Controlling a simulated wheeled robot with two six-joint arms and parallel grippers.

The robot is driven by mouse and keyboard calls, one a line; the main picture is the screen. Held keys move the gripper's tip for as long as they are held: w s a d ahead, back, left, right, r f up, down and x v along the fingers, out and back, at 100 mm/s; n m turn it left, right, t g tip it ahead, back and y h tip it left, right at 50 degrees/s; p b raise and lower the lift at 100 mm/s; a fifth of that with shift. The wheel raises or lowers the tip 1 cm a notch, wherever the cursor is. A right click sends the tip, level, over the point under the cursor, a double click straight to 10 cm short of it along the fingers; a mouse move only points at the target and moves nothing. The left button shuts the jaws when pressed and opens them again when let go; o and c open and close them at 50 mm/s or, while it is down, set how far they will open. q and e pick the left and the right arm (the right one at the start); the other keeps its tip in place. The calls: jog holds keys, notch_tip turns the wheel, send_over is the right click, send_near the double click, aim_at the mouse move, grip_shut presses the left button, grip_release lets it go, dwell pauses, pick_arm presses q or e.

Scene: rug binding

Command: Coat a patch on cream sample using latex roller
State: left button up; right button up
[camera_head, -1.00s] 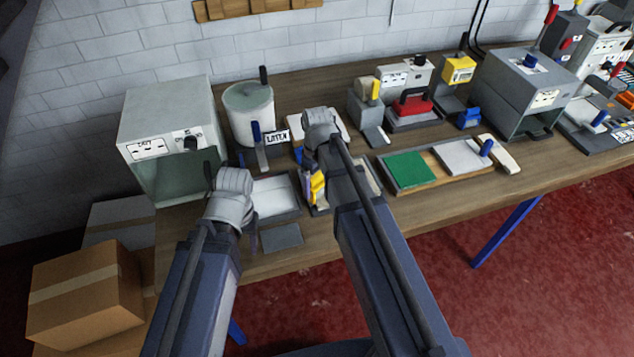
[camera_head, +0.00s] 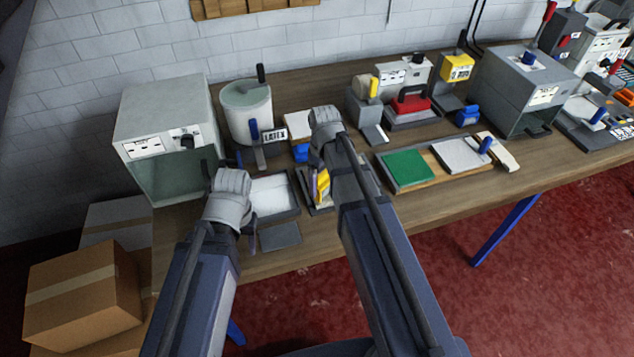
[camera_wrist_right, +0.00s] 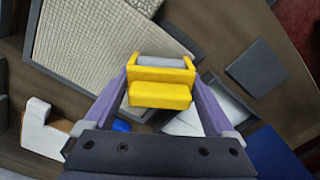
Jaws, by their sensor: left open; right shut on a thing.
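The latex roller (camera_wrist_right: 160,80) has a yellow frame and a grey cylinder. My right gripper (camera_wrist_right: 160,98) is shut on it; the yellow also shows in the head view (camera_head: 322,184). The cream sample (camera_wrist_right: 95,38) is a woven sheet in a dark-rimmed frame, up and left of the roller in the right wrist view; it looks almost white in the head view (camera_head: 272,194). A tray with white content (camera_wrist_right: 203,118) lies below the roller, partly hidden by my gripper. Whether the roller touches it, I cannot tell. My left gripper (camera_head: 225,166) is open, beside the sample's left side.
A bucket labelled LATEX (camera_head: 246,112) and a grey box machine (camera_head: 165,135) stand at the back left. A dark plate (camera_head: 280,236) lies near the table's front edge. A board with a green pad (camera_head: 408,169) lies to the right, with machines behind it.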

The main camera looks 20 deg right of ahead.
jog(key=shift+d, duration=0.7)
jog(key=shift+d, duration=0.1)
jog(key=shift+w+d+f, duration=0.1)
jog(key=shift+d, duration=1.65)
jog(key=shift+d, duration=0.1)
jog(key=shift+d, duration=1.65)
jog(key=shift+w+d, duration=0.15)
jog(key=shift+d, duration=1.7)
jog(key=shift+d, duration=0.1)
